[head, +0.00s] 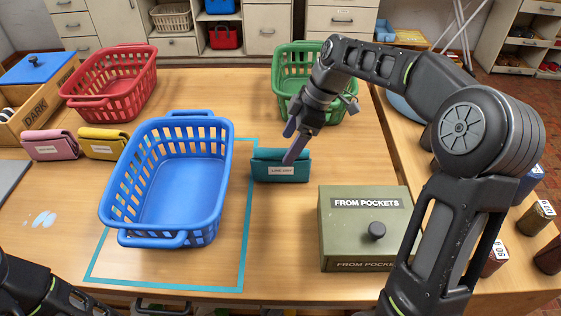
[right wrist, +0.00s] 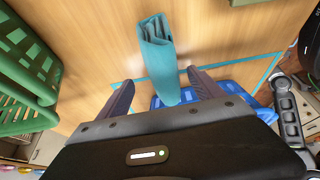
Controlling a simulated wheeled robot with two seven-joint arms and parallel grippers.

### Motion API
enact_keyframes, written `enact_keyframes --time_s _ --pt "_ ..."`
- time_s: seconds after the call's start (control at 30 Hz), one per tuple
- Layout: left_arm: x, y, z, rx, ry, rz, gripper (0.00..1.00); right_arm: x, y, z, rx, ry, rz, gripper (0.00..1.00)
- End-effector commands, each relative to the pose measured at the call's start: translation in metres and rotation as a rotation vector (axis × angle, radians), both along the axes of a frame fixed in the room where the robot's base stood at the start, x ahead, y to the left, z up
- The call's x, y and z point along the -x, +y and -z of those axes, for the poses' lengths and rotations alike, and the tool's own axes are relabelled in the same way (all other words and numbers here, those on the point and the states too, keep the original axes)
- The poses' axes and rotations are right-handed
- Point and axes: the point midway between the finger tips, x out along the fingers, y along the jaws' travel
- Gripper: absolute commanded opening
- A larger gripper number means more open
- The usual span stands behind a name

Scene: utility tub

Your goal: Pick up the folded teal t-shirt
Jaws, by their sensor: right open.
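The folded teal t-shirt (head: 281,160) lies on the wooden table, just right of the blue basket, with a white label on its front face. My right gripper (head: 292,146) is above it, fingers pointing down, one fingertip overlapping the shirt in the head view. In the right wrist view the teal t-shirt (right wrist: 156,48) extends into the gap between the spread fingers of my right gripper (right wrist: 161,78). The gripper is open and holds nothing; whether a finger touches the cloth cannot be told. Part of my left arm shows at the lower left, but its gripper does not.
The blue basket (head: 177,187) stands empty inside a teal tape outline. A green basket (head: 284,83) is behind the shirt, and an olive box (head: 340,235) marked FROM POCKETS is in front right. A red basket (head: 110,83), pink bundle (head: 50,148) and yellow bundle (head: 103,145) are left.

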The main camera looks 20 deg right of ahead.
Motion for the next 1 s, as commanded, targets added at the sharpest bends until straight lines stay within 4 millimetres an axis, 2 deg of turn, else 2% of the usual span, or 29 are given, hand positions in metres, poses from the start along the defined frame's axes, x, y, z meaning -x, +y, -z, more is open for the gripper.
enact_keyframes --time_s 0.23,0.67,1.0 --pt "0.0 0.0 -0.003 0.0 0.0 0.0 0.36 -0.003 0.009 0.021 -0.001 0.003 -0.001 0.76" --pt "0.0 0.0 -0.006 0.0 0.0 0.0 0.36 -0.005 0.013 0.029 -0.001 0.003 -0.001 0.76" --pt "0.0 0.0 -0.016 0.0 0.001 0.0 0.36 -0.013 0.032 0.067 0.0 0.003 -0.001 0.76"
